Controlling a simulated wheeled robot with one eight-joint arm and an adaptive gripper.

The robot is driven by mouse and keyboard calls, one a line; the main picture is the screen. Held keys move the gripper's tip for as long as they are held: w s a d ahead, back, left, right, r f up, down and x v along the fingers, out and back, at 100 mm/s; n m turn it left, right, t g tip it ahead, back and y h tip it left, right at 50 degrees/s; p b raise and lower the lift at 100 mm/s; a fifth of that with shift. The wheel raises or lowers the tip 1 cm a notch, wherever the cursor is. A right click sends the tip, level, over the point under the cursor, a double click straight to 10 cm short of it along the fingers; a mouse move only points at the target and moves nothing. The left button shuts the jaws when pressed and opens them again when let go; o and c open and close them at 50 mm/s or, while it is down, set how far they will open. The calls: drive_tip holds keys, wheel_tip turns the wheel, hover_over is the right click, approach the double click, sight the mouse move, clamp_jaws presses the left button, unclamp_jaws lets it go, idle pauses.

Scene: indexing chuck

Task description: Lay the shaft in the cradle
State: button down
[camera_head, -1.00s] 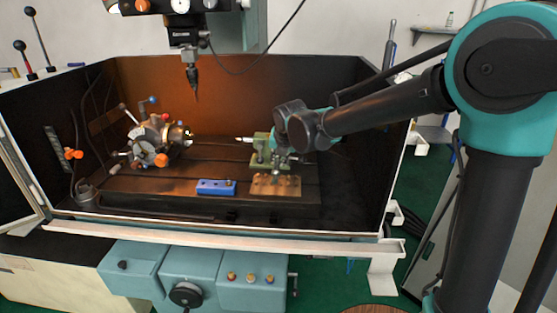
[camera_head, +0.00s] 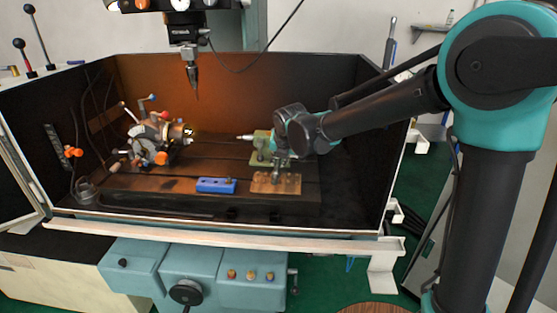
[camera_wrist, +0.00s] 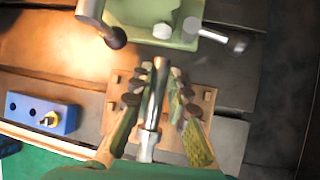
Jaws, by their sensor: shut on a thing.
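The shaft (camera_wrist: 153,105) is a bright silver rod, lying lengthwise between the fingers in the wrist view. My gripper (camera_wrist: 155,92) is shut on it, with a green finger on each side. In the head view my gripper (camera_head: 287,172) is over this block and the shaft is hard to make out.
A blue block with holes (camera_head: 216,185) lies left of the tan block. A green fixture (camera_head: 260,148) with a pointed metal tip stands just behind. The chuck (camera_head: 158,138) with coloured knobs is farther left. The spindle tool (camera_head: 193,80) hangs above. Walls enclose the machine bed.

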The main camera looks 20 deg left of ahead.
drive_tip(key=shift+f, duration=0.95)
drive_tip(key=c, duration=1.4)
unclamp_jaws()
drive_tip(key=v, duration=1.2)
